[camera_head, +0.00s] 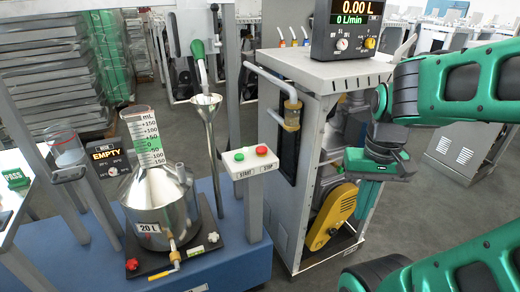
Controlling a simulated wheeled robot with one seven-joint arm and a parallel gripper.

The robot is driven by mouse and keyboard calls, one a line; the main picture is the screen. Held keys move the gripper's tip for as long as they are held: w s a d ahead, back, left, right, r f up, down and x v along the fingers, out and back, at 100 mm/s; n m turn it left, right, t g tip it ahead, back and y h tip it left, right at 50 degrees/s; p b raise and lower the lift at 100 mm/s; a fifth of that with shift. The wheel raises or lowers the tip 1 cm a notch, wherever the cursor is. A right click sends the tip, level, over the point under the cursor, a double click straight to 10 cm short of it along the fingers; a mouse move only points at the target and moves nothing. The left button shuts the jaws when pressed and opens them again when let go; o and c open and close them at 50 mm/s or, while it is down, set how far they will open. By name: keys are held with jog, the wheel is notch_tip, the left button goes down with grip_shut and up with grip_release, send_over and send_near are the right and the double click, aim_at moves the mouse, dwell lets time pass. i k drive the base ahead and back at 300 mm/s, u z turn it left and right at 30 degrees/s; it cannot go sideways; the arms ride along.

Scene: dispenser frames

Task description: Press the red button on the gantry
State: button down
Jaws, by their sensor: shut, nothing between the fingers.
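The red button (262,150) sits on the right end of a small white control box (251,161) on the gantry (232,90). A label below it reads STOP. A green button (239,157) labelled START is on the box's left end. My gripper (362,166) is to the right of the box, in front of the grey cabinet's right side, well apart from the red button. It is shut and empty.
A grey dispenser cabinet (343,76) with a display (348,14) stands between the box and my arm. A steel 20 L vessel (160,208) and a funnel (206,103) stand left of the box on a blue base (235,254).

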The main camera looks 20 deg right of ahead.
aim_at(261, 151)
jog(key=z, duration=0.6)
jog(key=k, duration=0.9)
jog(key=u, duration=1.05)
jog(key=i, duration=1)
